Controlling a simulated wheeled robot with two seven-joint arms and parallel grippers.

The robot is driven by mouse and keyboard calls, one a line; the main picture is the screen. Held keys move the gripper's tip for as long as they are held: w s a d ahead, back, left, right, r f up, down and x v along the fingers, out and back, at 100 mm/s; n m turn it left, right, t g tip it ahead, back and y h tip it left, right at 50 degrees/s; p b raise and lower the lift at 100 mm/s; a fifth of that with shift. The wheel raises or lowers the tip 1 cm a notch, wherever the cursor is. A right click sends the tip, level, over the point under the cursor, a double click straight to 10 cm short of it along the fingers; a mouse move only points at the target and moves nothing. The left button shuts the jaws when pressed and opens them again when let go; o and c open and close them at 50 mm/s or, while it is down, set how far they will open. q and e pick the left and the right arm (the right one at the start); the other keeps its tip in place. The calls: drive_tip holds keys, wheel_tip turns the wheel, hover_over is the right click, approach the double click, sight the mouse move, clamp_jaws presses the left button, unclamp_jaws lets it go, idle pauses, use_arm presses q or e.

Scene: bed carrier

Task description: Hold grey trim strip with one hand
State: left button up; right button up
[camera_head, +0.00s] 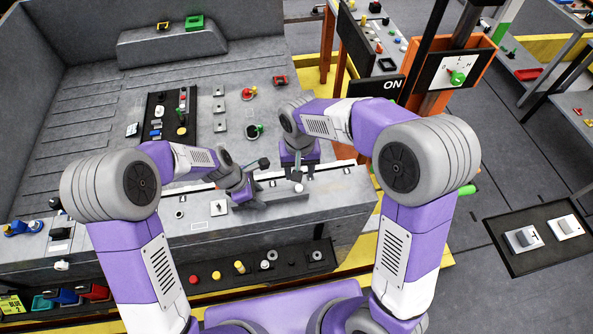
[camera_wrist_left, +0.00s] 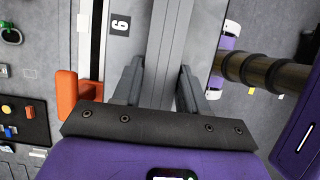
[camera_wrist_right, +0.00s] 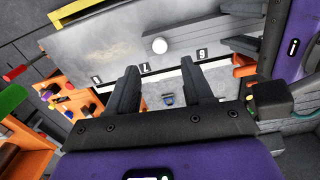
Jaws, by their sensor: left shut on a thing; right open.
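The grey trim strip (camera_wrist_left: 163,45) shows in the left wrist view as a long grey bar running away from between my left fingers. My left gripper (camera_wrist_left: 160,78) is shut on it, one finger on each side. In the head view my left gripper (camera_head: 262,182) is low over the ledge at the front of the grey bed, and the strip is hard to make out there. My right gripper (camera_wrist_right: 158,82) is open and empty in the right wrist view. In the head view my right gripper (camera_head: 298,178) points down at the same ledge, close to the left one.
A black control panel (camera_head: 172,117) lies on the bed. An orange block (camera_wrist_left: 78,95) stands close to my left gripper. A row of buttons (camera_head: 240,268) runs along the front.

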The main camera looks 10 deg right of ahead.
sight(299, 187)
drive_tip(key=shift+f+n, duration=0.5)
drive_tip(key=shift+f, duration=3.25)
drive_tip(key=shift+c, duration=0.5)
clamp_jaws()
drive_tip(key=shift+r, duration=0.5)
drive_tip(key=shift+r, duration=0.85)
drive_tip(key=shift+r, duration=0.5)
